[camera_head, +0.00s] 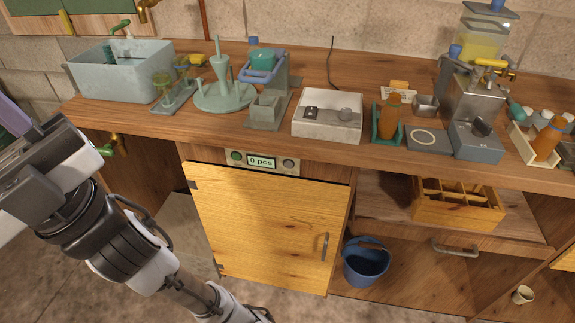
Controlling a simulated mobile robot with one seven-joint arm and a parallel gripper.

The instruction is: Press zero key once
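A small panel (262,162) is set in the counter front above the yellow cabinet door. Its lit display (261,161) reads "0 pcs". A green round key (236,156) is left of the display and a grey round key (289,164) is right of it. Any labels on these keys are too small to read, so I cannot tell which is the zero key. My arm crosses the left and lower left of the view, apart from the panel. No gripper fingers can be made out.
The wooden counter (390,165) holds a blue-grey basin (120,75), a white box-like device (328,120), bottles and a metal still (470,105). The yellow door (265,230) is below the panel. A blue bucket (365,265) stands right of it. The space before the panel looks clear.

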